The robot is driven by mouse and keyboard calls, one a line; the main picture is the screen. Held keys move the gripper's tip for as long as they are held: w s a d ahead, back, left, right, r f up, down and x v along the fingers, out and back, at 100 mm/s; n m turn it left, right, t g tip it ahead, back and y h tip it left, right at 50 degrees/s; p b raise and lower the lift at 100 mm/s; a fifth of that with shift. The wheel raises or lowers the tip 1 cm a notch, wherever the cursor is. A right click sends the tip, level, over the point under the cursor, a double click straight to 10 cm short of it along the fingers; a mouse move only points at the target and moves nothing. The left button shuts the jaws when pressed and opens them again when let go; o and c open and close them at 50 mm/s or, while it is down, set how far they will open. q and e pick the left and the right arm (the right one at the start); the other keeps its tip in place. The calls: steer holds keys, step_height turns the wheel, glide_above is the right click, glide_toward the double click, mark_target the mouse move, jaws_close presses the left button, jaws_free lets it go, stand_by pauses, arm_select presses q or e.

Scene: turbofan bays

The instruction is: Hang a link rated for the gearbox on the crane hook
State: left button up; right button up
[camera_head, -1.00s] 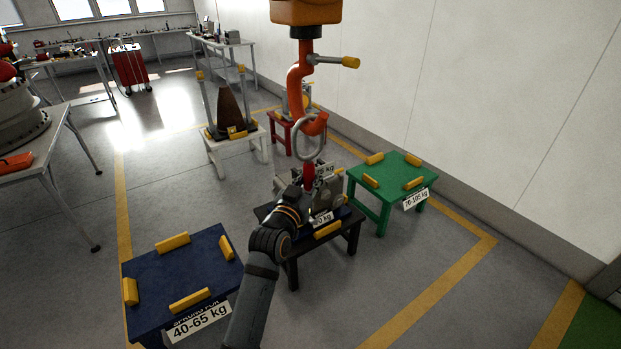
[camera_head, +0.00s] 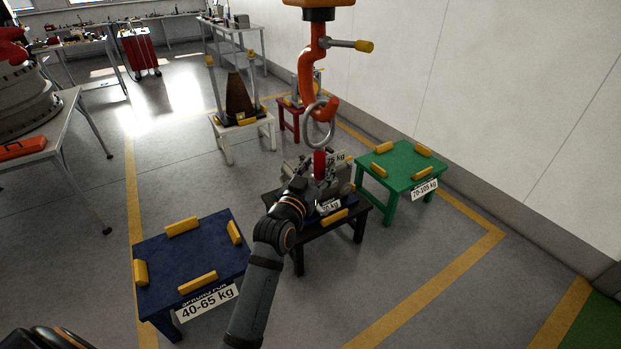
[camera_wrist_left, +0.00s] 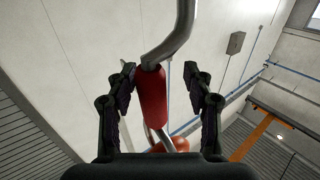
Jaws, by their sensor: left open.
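The crane hook (camera_head: 306,75) is orange and hangs from an orange block at the top of the head view. A grey metal ring link (camera_head: 319,128) with a red sleeve (camera_head: 319,164) below it shows at the hook's bend and appears to hang on it. My left gripper (camera_wrist_left: 159,72) is open, with the red sleeve standing between its fingers in the left wrist view; the fingers look apart from it. Behind the left wrist, the grey gearbox (camera_head: 338,180) sits on a black stand (camera_head: 354,220), partly hidden. My right gripper is not in view.
A bare blue stand (camera_head: 195,255) marked 40-65 kg is at front left, and a bare green stand (camera_head: 405,163) marked 70-105 kg at right. A white stand (camera_head: 240,133) with a brown cone and a red stand (camera_head: 290,122) are behind. A wall closes the right side.

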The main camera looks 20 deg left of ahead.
arm_select(q)
steer(key=s, duration=1)
steer(key=shift+s+a, duration=0.2)
steer(key=shift+s, duration=0.15)
step_height(320, 180, down, 25)
steer(key=w+d+g, duration=0.1)
steer(key=d+g, duration=0.1)
steer(key=g, duration=0.3)
steer(key=s+a+f+g, duration=0.15)
steer(key=s+f, duration=0.25)
steer(key=f, duration=0.6)
steer(key=s+f+g, duration=0.3)
steer(key=s+f, duration=0.2)
steer(key=f, duration=0.6)
steer(key=s+a+f+g, duration=0.2)
steer(key=s+a+f, duration=0.1)
steer(key=s+f, duration=0.4)
steer(key=s+a+f+g+y+b, duration=0.1)
steer(key=s+a+f+g, duration=0.2)
steer(key=s+f, duration=0.4)
steer(key=s+a+f+g, duration=0.2)
steer(key=s+f, duration=0.5)
steer(key=s, duration=1)
steer(key=shift+s+a+f+y, duration=0.15)
steer(key=shift+s+a+y, duration=0.2)
steer(key=shift+a, duration=0.2)
